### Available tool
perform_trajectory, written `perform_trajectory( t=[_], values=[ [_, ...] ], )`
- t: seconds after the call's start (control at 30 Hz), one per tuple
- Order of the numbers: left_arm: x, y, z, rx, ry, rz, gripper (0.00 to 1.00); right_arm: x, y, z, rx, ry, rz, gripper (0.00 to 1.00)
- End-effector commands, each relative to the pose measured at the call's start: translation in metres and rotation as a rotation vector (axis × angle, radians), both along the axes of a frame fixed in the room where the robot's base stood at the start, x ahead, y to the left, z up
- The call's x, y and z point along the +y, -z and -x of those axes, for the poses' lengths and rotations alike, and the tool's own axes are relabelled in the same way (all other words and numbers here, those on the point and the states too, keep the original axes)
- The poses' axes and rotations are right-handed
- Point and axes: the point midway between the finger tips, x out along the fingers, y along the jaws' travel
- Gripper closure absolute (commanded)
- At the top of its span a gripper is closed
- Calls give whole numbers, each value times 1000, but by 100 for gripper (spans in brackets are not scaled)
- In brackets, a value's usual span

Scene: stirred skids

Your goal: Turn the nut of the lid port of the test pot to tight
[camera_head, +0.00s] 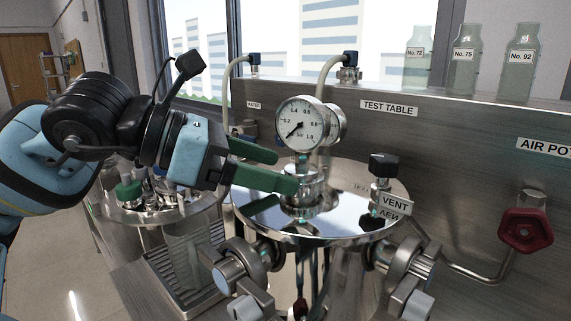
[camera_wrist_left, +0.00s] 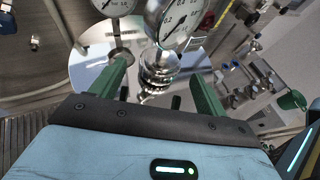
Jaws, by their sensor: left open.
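The test pot has a shiny round metal lid (camera_head: 345,222). On the lid stands a port with a metal nut (camera_head: 303,183) under a dial gauge (camera_head: 302,124). My left gripper (camera_head: 287,171) is open, its green fingers reaching in from the left at the height of the port fitting. In the left wrist view, the fingers (camera_wrist_left: 159,66) are spread, with the stacked metal fitting and nut (camera_wrist_left: 157,78) between them. The gap between fingers and nut is unclear, and no grip shows. My right gripper is not in view.
A black-knobbed VENT valve (camera_head: 382,165) stands on the lid's right. Metal clamps (camera_head: 402,262) ring the lid. A red handwheel (camera_head: 525,230) is at right. A second vessel (camera_head: 185,245) stands left, under my arm. Labelled bottles (camera_head: 465,60) stand on the ledge behind.

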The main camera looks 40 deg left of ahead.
Motion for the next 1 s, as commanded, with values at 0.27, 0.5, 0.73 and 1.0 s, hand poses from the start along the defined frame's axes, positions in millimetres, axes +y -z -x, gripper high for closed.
perform_trajectory(
  t=[0.27,0.5,0.73,1.0],
  values=[
    [-9,9,-16,3,-7,-3,25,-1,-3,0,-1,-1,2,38],
    [-15,13,-24,1,-1,-1,25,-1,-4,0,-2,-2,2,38],
    [-17,13,-25,0,1,0,25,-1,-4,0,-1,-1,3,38],
    [-17,13,-25,-1,3,-1,38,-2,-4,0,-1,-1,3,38]
  ],
)
